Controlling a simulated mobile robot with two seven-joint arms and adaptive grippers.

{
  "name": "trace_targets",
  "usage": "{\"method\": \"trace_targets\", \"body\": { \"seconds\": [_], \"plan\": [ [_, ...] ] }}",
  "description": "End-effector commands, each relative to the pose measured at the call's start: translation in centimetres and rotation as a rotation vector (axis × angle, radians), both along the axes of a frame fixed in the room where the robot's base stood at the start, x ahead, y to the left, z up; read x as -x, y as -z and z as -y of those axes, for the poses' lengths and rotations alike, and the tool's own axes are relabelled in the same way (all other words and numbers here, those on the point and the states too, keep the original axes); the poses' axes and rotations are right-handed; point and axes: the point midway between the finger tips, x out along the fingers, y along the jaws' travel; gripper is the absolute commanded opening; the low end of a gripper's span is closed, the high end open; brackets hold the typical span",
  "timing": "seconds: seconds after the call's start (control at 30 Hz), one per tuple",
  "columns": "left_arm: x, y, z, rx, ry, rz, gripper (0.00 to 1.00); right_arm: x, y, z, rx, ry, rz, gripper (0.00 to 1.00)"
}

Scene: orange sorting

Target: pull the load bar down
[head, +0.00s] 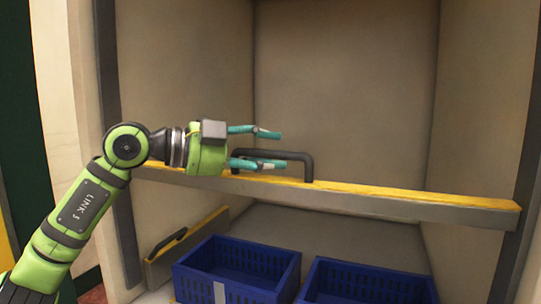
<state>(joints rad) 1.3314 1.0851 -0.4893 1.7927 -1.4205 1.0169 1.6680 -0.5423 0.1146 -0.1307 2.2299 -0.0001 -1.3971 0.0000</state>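The load bar (400,201) is a grey beam with a yellow top, spanning the opening of a box-like compartment from left to right. A black handle (307,160) stands up from its top, left of the middle. My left gripper (274,150) comes in from the left with its two teal fingers spread apart. My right gripper does not show.
Two blue crates, one left (285,284) and one right (428,292), stand on the floor below the bar. A second yellow-topped bar (207,231) with a black handle lies along the left wall. The space above the load bar is empty on the right.

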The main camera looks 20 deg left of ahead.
Motion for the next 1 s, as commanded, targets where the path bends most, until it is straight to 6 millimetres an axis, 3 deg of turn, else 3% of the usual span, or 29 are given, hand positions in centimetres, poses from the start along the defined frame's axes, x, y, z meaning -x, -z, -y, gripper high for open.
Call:
{"method": "trace_targets", "body": {
  "seconds": [1.0],
  "plan": [
    [5.1,-0.9,-4.6,-0.001,-0.001,0.001,0.49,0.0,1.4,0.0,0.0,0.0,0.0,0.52]
  ]
}}
